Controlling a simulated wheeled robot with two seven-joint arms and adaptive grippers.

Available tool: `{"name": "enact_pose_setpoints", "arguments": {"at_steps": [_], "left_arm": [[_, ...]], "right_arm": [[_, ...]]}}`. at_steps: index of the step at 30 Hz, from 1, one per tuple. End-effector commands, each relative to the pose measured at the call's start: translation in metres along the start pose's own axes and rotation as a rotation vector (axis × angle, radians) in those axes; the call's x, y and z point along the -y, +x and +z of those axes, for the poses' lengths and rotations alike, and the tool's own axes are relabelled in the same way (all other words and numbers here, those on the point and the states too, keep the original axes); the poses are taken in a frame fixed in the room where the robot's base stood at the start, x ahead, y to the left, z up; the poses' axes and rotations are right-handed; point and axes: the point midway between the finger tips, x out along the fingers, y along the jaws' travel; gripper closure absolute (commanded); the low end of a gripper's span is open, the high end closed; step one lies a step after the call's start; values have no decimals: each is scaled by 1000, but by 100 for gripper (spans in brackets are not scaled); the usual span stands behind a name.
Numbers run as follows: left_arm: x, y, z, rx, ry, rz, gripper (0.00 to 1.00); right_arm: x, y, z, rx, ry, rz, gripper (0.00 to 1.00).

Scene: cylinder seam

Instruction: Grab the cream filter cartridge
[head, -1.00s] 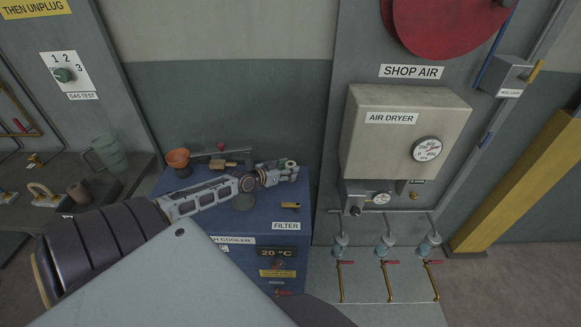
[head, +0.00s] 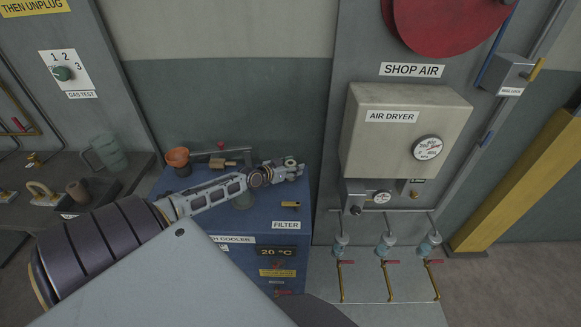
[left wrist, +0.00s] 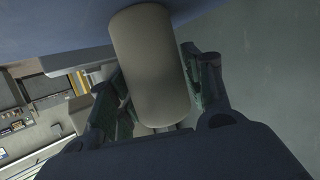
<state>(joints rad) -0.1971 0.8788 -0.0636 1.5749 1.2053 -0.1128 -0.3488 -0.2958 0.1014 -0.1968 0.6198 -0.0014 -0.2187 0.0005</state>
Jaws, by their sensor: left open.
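The cream filter cartridge (left wrist: 152,65) is a plain, pale cylinder, large in the left wrist view. It lies between the two spread fingers of my left gripper (left wrist: 158,92), and I see a gap on at least the right side. In the head view my left gripper (head: 292,169) is over the back right of the blue cooler top (head: 270,210). There the cartridge is mostly hidden by the gripper, and I cannot make out its outline. My left gripper is open. My right gripper is not in view.
An orange cup (head: 177,157) and a brass-coloured fitting (head: 222,163) are at the cooler's back left. A small brass piece (head: 297,204) lies above the FILTER label (head: 286,225). The air dryer (head: 405,135) is on the panel at right. A bench (head: 110,190) stands at left.

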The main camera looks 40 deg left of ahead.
Motion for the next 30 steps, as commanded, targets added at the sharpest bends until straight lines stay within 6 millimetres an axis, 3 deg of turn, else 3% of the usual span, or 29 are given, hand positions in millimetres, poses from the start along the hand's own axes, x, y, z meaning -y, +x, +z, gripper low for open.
{"name": "enact_pose_setpoints", "arguments": {"at_steps": [12,29,30], "left_arm": [[0,21,0,0,-1,1,50],[0,22,0,1,-1,1,50],[0,22,0,1,-1,1,54]], "right_arm": [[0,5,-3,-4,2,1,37],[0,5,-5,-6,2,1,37],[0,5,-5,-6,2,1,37]]}}
